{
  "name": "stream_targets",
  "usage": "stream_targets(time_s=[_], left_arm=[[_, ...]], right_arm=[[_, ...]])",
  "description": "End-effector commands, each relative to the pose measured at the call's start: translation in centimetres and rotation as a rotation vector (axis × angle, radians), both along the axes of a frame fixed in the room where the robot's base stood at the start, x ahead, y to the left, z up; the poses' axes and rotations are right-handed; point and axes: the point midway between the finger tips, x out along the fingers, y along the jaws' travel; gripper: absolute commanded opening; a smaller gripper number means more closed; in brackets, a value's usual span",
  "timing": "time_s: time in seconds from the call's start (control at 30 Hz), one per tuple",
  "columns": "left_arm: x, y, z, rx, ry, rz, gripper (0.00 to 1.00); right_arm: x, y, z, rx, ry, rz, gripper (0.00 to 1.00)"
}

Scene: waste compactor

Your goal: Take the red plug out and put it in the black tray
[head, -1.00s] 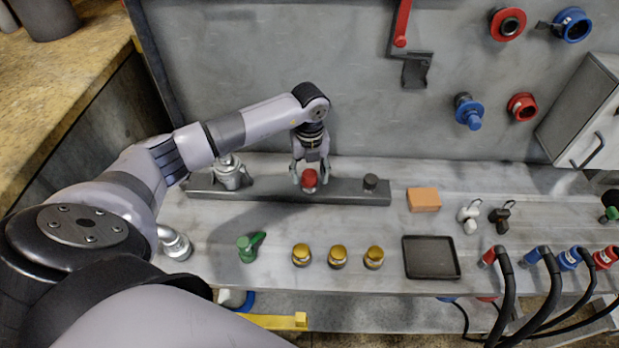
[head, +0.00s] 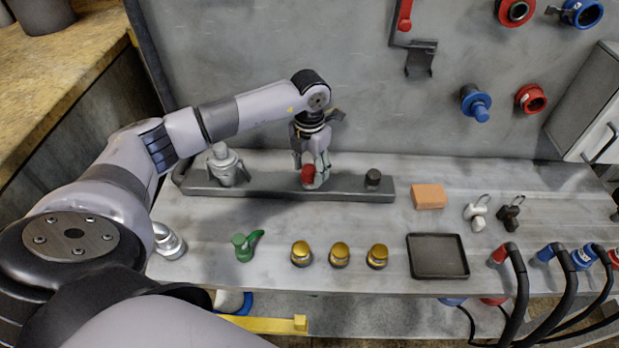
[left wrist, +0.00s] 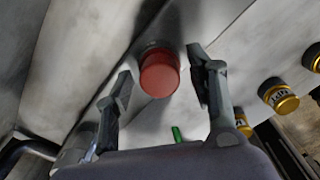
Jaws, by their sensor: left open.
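The red plug (head: 308,174) sits upright on the long grey bar (head: 250,188) at the back of the bench. It also shows in the left wrist view (left wrist: 160,74) as a red round cap. My left gripper (head: 311,168) is over it, open, with its fingers (left wrist: 162,84) on either side of the plug and gaps visible in the wrist view. The black tray (head: 438,276) lies empty on the bench, front right of the bar. My right gripper is not in view.
A black plug (head: 373,178) and a metal fitting (head: 225,165) stand on the same bar. Gold caps (head: 340,254) and a green valve handle (head: 245,246) stand in front. An orange block (head: 429,197) lies behind the tray. Hoses (head: 516,285) rise at the right.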

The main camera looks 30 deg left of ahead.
Motion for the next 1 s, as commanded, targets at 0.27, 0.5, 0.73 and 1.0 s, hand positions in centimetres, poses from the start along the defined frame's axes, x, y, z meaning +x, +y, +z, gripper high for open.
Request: stream_targets(time_s=[0.27, 0.5, 0.73, 1.0], left_arm=[[0.1, 0.1, -0.3, 0.002, -0.003, -0.263, 0.51], [0.0, 0.0, -0.1, 0.001, 0.000, -0.484, 0.51], [0.1, 0.1, -0.3, 0.002, -0.002, -0.754, 0.51], [0.0, 0.0, 0.1, 0.000, 0.000, -0.933, 0.51]], right_arm=[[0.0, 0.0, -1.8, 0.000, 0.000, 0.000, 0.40], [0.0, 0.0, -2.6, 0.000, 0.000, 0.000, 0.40], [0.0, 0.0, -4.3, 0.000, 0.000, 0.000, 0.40], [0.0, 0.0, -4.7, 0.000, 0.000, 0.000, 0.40]])
